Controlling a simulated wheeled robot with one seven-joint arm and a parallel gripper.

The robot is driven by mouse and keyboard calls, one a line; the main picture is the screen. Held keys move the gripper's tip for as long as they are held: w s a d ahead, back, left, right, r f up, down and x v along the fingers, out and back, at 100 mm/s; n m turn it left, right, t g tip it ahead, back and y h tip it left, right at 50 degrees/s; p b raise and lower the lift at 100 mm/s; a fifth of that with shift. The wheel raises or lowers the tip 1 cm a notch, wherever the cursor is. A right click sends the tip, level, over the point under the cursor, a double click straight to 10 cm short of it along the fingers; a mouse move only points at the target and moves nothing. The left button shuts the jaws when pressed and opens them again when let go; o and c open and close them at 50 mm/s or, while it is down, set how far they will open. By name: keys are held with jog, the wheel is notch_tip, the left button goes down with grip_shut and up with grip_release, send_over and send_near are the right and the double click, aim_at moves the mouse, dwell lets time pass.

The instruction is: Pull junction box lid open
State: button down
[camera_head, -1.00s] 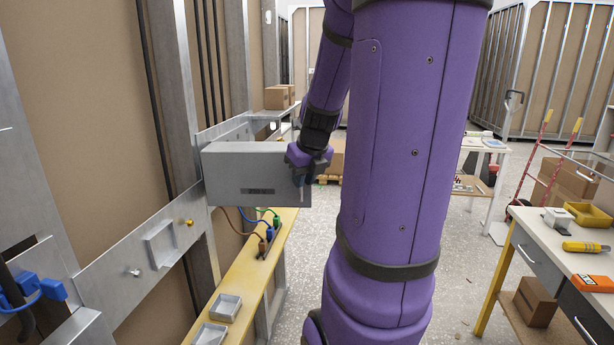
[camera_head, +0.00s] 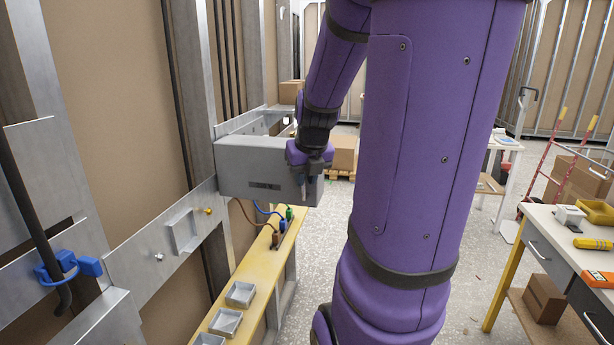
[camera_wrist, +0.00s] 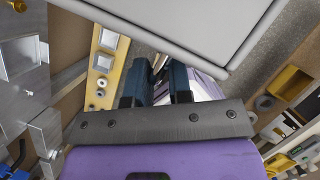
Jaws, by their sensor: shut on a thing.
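The grey junction box lid (camera_head: 262,172) juts out from the metal wall frame at the centre left in the head view, with a dark slot low on its near face. My gripper (camera_head: 308,180) is at its right, outer end, shut on the lid's edge. The exact contact is partly hidden by the fingers and wrist. In the wrist view a large pale grey panel of the lid (camera_wrist: 185,28) fills the top, and the dark fingers of my gripper (camera_wrist: 158,86) reach up to its lower edge.
A yellow ledge (camera_head: 255,275) with several small metal trays and coloured cables (camera_head: 272,222) runs below the lid. A white workbench (camera_head: 565,240) with tools stands at the right. Cardboard boxes (camera_head: 344,153) stand behind. Grey floor lies open between ledge and bench.

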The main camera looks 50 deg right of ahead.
jog(key=c, duration=1.2)
grip_release()
jog(key=shift+w+r, duration=0.15)
jog(key=shift+w, duration=0.35)
jog(key=shift+s, duration=0.1)
jog(key=v, duration=1)
jog(key=shift+s+r, duration=0.2)
jog(key=shift+s, duration=0.05)
jog(key=shift+a, duration=0.15)
